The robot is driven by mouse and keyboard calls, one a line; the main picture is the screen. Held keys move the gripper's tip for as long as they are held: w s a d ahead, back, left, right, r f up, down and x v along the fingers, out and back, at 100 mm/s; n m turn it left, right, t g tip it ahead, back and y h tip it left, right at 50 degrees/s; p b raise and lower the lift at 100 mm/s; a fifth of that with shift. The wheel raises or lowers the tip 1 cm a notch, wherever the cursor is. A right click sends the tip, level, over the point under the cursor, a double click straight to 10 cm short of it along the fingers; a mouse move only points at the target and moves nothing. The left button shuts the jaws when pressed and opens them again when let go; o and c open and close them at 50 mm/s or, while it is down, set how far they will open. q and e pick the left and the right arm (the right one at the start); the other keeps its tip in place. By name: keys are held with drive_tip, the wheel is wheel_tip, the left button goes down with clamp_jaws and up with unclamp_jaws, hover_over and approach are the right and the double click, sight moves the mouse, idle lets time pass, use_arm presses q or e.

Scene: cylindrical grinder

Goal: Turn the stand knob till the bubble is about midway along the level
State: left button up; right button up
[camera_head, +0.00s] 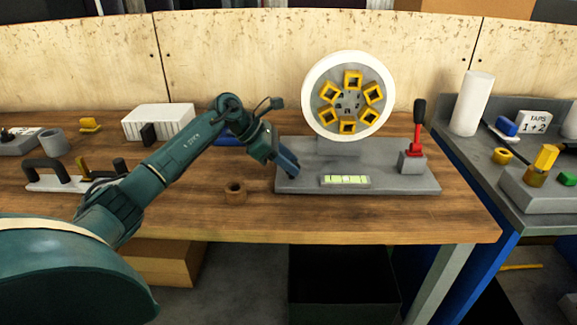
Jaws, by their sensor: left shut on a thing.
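The stand is a grey base (408,183) on the wooden bench, with a white-rimmed wheel (313,92) carrying several yellow square blocks. A level (345,181) with a yellow-green vial lies at the base's front. Its bubble is too small to place surely along the vial. My left gripper (289,168) reaches down at the left end of the base. It is shut on the stand knob, which its fingers mostly hide. My right gripper is not in view.
A red lever with a black grip (418,126) stands at the base's right end. A brown ring (235,191) sits on the bench left of the base. A white ribbed block (158,121) is behind my left arm. A grey side table with parts (465,160) is at right.

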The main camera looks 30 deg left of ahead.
use_arm(q)
drive_tip(key=o, duration=1)
drive_tip(key=v, duration=1.3)
drive_tip(key=shift+b, duration=0.35)
